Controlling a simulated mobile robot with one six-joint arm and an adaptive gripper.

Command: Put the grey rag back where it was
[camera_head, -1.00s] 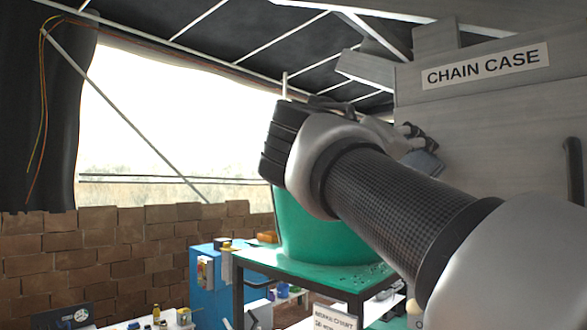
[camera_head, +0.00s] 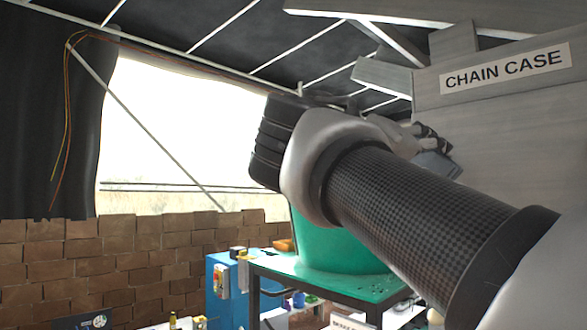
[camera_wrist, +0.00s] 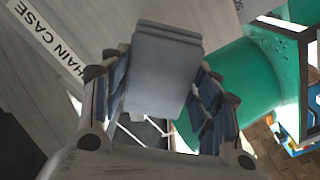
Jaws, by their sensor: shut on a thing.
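The grey rag (camera_wrist: 163,70) is a folded, flat grey block between the two fingers of my gripper (camera_wrist: 160,100) in the wrist view. My gripper is shut on it and holds it up in the air. In the head view the rag (camera_head: 437,166) shows at the tip of my gripper (camera_head: 425,148), in front of the grey chain case (camera_head: 490,110). I cannot tell whether the rag touches the case. My arm hides part of the case front.
A large green tub (camera_head: 335,245) stands on a green-topped table (camera_head: 300,272) below my arm. A blue cabinet (camera_head: 222,285) stands left of the table. A brick wall (camera_head: 120,260) and a bright window opening (camera_head: 170,130) are behind. Roof beams run overhead.

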